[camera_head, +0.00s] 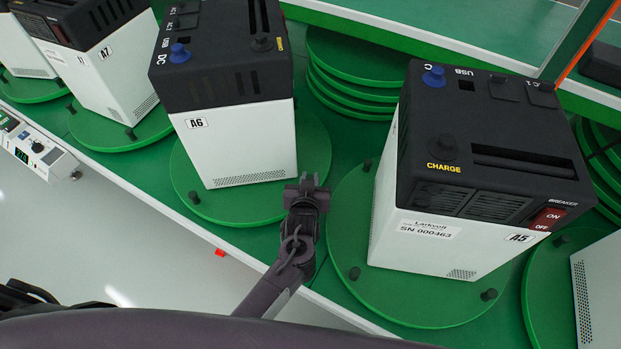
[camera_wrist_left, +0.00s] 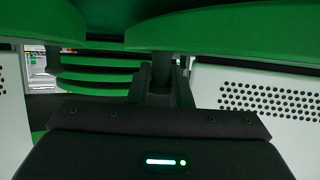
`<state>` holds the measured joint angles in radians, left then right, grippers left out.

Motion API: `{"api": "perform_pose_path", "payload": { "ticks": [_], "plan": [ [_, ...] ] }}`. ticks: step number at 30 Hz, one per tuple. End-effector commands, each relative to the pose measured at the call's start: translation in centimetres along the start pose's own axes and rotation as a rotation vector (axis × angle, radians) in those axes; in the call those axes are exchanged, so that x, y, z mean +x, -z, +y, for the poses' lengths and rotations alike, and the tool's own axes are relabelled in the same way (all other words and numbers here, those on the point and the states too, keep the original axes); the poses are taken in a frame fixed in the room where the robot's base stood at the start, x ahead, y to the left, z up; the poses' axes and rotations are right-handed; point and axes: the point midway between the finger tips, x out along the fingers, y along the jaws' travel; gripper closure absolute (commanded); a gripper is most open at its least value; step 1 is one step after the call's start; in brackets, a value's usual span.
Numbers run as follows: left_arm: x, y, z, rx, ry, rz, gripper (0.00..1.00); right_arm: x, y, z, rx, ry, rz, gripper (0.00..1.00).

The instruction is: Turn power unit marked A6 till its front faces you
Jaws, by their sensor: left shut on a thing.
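The power unit marked A6 (camera_head: 235,110) is a white box with a black top, standing on a round green turntable (camera_head: 182,165). Its side towards me bears the A6 label, dark slots and a small vent grid; no breaker switch shows on it. My left gripper (camera_head: 308,188) is at the right front rim of that turntable. It is shut on a dark peg of the turntable, mostly hidden by the fingers in the head view. The left wrist view shows the peg (camera_wrist_left: 162,68) between the fingers, close to a green disc. My right gripper is not in view.
Unit A5 (camera_head: 415,240), with its red breaker switch towards me, stands on the turntable to the right (camera_head: 400,300), close to my left gripper. Unit A7 (camera_head: 105,75) stands at left. Green discs (camera_head: 350,75) are stacked behind. A control box (camera_head: 38,147) sits at the left edge.

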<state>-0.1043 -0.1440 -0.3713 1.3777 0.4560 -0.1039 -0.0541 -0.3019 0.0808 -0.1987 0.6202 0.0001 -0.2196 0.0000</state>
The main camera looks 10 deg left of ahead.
Motion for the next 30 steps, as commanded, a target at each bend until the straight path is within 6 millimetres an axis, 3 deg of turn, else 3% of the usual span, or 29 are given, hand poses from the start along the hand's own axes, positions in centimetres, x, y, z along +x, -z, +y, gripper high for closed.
{"api": "perform_pose_path", "payload": {
  "ticks": [11,12,16,25,30],
  "plan": [
    [0.0,0.0,0.0,0.001,0.0,0.001,1.0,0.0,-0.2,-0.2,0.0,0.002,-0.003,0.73],
    [0.0,0.0,0.0,0.0,0.0,0.001,0.77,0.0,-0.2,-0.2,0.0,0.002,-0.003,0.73],
    [0.0,0.0,0.0,0.0,0.0,0.0,0.6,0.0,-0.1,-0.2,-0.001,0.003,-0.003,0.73],
    [-0.2,-0.1,-0.1,0.0,0.001,0.0,0.6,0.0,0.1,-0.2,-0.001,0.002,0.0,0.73],
    [-2.0,-0.2,0.0,0.0,0.0,-0.001,0.6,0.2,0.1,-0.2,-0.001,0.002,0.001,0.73]
  ]
}}
